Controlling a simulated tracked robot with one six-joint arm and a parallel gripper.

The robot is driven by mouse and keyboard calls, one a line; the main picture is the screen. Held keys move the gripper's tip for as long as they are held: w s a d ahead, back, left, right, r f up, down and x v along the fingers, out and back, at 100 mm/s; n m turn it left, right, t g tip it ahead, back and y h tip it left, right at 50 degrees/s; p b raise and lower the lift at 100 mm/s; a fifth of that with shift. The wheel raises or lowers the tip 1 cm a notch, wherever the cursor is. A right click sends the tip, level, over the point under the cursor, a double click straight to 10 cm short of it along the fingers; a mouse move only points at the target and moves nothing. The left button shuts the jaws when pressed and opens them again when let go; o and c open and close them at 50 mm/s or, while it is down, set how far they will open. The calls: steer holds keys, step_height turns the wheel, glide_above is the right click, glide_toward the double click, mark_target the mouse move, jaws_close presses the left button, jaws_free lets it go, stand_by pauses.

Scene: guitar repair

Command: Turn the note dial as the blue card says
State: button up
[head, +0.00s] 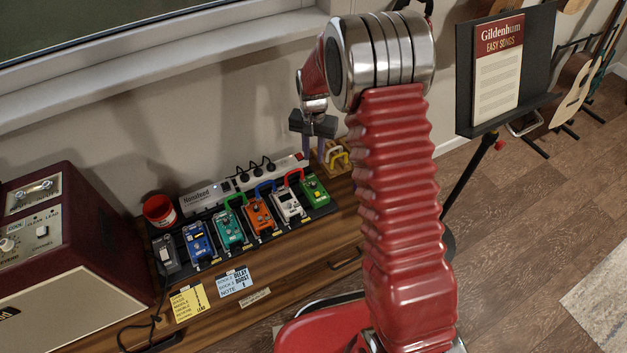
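The blue card (235,283) lies at the front of the wooden bench. Its print seems to read "DELAY", "BOOST" and "NOTE"; the rest is too small to read surely. A row of pedals stands behind it: blue (198,243), teal (231,231), orange (259,217), white (288,206) and green (315,191), each with small knobs. I cannot tell which knob is the note dial. My gripper (318,150) hangs above and behind the green pedal, fingers down, with a gap between them. It looks open and empty and touches no pedal.
A yellow card (190,302) lies left of the blue one. A dark red amplifier (75,255) stands at the left. A red tin (159,211) and a white power strip (240,185) are behind the pedals. A music stand (465,90) is at the right.

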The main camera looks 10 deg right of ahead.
mark_target(314, 183)
steer(key=shift+f, duration=0.1)
step_height(314, 183, down, 14)
steer(key=shift+r, duration=0.15)
stand_by(0.7)
steer(key=shift+c, duration=0.7)
jaws_close()
